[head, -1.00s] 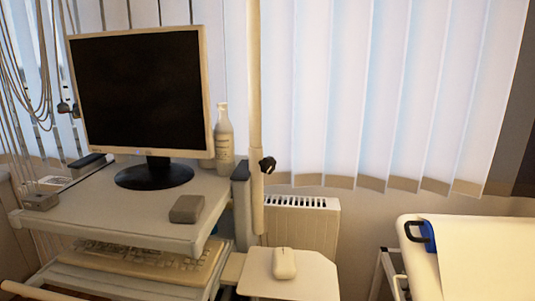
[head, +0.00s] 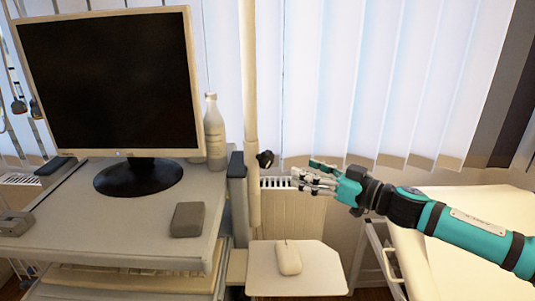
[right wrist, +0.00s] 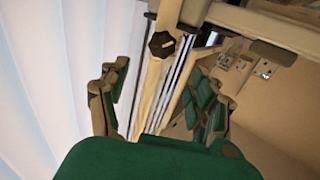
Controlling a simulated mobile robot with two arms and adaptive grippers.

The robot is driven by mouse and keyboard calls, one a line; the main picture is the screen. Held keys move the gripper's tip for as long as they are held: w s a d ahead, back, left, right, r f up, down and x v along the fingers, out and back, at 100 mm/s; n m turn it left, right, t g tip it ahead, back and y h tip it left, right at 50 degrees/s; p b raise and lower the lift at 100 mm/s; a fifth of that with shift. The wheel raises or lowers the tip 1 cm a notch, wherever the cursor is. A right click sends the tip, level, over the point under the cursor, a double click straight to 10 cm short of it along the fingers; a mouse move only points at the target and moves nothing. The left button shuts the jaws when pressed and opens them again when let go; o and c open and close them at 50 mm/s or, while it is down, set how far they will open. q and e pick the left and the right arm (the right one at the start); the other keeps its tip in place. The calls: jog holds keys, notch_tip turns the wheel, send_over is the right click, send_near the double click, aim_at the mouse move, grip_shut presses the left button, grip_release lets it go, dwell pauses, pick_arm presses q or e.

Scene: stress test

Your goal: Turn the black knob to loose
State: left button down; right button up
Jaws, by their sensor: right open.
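The black knob (head: 265,159) sits on the side of a cream vertical pole (head: 251,120), right of the monitor. The knob also shows in the right wrist view (right wrist: 162,45), at the top between and beyond the fingers. My right gripper (head: 302,178) reaches in from the right in the head view, with its fingertips a little right of the knob and slightly lower, apart from it. In the right wrist view the right gripper (right wrist: 160,100) is open, with its fingers spread wide and nothing between them. My left gripper is not in view.
A monitor (head: 110,80), a white bottle (head: 214,135) and a grey box (head: 187,219) stand on the cart (head: 130,225) at left. A white mouse (head: 288,258) lies on a small shelf (head: 320,270) below the knob. A radiator and blinds (head: 350,80) are behind; a bed (head: 470,260) is at right.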

aim_at(270, 158)
jog(key=p+x, duration=0.1)
jog(key=x, duration=0.6)
jog(key=shift+s+a+r, duration=0.1)
jog(key=shift+s+a, duration=0.05)
jog(key=shift+s, duration=0.05)
jog(key=x, duration=0.4)
jog(key=shift+w+a+p, duration=0.15)
jog(key=shift+w+p, duration=0.2)
jog(key=shift+p, duration=0.05)
jog(key=shift+w+a, duration=0.15)
jog(key=shift+a, duration=0.1)
jog(key=shift+c, duration=0.4)
jog(key=c, duration=1)
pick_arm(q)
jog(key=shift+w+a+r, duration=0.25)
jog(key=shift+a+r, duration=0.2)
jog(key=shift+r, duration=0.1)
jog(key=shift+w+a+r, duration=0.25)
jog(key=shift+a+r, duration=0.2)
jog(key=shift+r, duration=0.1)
pick_arm(e)
jog(key=shift+c, duration=0.2)
